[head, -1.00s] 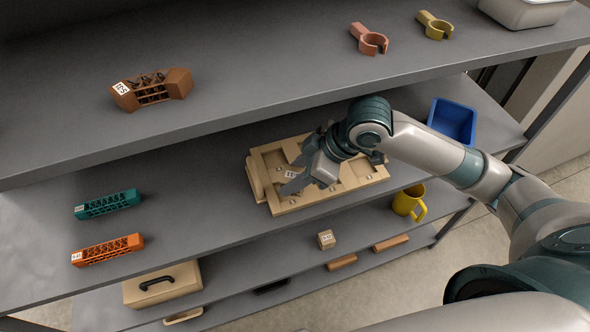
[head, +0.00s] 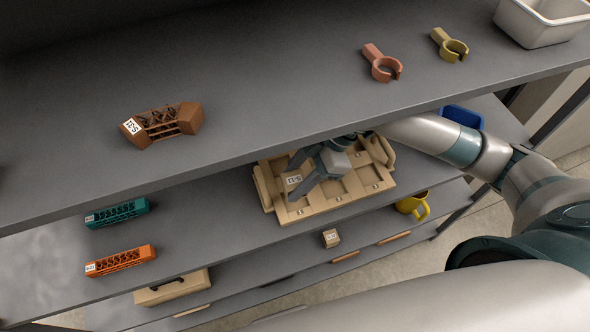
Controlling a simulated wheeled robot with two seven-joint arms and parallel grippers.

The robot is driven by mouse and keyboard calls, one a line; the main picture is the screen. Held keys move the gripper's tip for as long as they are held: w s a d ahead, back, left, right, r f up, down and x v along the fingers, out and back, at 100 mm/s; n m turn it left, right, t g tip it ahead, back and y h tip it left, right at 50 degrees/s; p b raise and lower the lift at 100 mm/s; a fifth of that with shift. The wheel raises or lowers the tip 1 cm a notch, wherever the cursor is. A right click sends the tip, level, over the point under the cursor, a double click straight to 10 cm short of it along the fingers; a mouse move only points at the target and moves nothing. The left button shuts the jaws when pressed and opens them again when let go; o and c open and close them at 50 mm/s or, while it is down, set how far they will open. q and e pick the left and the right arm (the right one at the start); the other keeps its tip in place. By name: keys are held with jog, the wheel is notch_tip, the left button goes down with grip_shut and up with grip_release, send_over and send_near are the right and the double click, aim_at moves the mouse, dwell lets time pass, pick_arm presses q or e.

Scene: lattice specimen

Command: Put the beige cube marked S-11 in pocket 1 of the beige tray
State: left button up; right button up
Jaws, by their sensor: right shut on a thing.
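The beige tray (head: 340,200) sits on the middle shelf, with several pockets and small labels along its front. My right gripper (head: 294,180) is over the tray's left part, pointing left, shut on the beige cube (head: 292,181) with a white label that seems to read S-11. The cube is between the fingertips at the left end of the tray. I cannot tell whether it touches the pocket floor. My left gripper is not in view.
The upper shelf (head: 250,75) overhangs the tray's back. A yellow mug (head: 411,205) stands to the tray's right. Another small beige cube (head: 331,238) sits on the lower shelf. Teal (head: 117,212) and orange (head: 121,260) lattice pieces lie left, with clear shelf between them and the tray.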

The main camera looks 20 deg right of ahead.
jog(key=shift+w+r+n, duration=0.2)
jog(key=shift+r+n, duration=0.1)
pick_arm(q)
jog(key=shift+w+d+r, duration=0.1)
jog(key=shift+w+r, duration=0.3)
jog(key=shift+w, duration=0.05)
pick_arm(e)
jog(key=shift+d, duration=0.1)
